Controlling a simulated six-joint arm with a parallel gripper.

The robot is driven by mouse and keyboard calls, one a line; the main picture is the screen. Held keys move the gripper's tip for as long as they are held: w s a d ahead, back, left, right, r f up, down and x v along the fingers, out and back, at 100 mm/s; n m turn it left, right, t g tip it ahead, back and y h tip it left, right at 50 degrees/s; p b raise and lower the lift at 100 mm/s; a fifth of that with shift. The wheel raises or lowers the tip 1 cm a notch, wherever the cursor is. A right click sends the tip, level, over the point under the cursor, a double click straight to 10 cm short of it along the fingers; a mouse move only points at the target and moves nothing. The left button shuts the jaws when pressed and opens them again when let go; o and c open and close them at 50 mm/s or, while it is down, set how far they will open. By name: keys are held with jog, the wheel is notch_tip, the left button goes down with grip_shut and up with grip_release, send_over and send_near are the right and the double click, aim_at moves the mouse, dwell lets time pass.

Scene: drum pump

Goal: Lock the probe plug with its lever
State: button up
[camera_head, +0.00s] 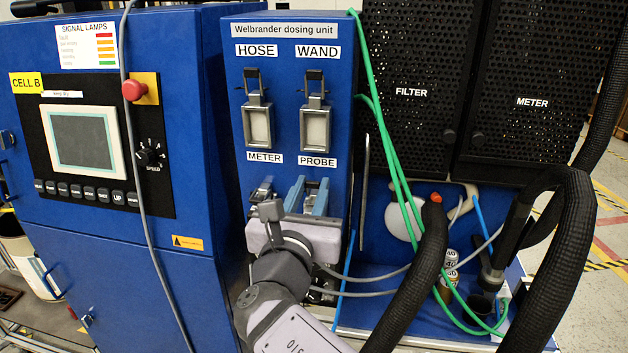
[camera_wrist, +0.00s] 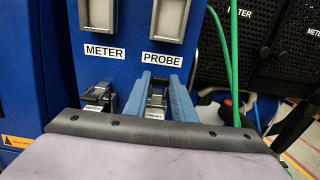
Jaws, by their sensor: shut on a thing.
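The probe plug (camera_wrist: 155,114) carries a small PROBE label and sits between my fingers at the socket under the PROBE sign (camera_head: 317,163). My gripper (camera_head: 308,196) has two blue fingers, which also show in the wrist view (camera_wrist: 160,98). They are shut on the probe plug, one on each side. A grey metal part, seemingly the lever (camera_wrist: 157,94), shows between the fingers above the label. I cannot tell whether it is latched. My gripper body hides the lower part of the plug and much of the socket in the head view.
The meter plug (camera_wrist: 93,105) with its metal lever is close on the left. Empty-looking HOSE (camera_head: 257,125) and WAND (camera_head: 316,127) frames are above. Green hoses (camera_head: 389,150) hang on the right. Grey cables (camera_head: 365,278) run right, near a thick black hose (camera_head: 418,285).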

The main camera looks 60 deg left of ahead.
jog(key=shift+s+d+f+b, duration=0.15)
jog(key=shift+f+b, duration=0.2)
jog(key=shift+b, duration=0.65)
jog(key=o, duration=0.8)
jog(key=shift+r, duration=0.15)
jog(key=shift+r+b+v, duration=0.25)
jog(key=shift+r+v, duration=0.1)
jog(key=shift+v, duration=1.3)
jog(key=shift+r+b+v, duration=0.2)
jog(key=shift+r+v, duration=0.2)
jog(key=shift+v, duration=1.25)
jog(key=shift+r+b+v, duration=0.25)
jog(key=shift+r+v, duration=0.1)
jog(key=shift+v, duration=1.35)
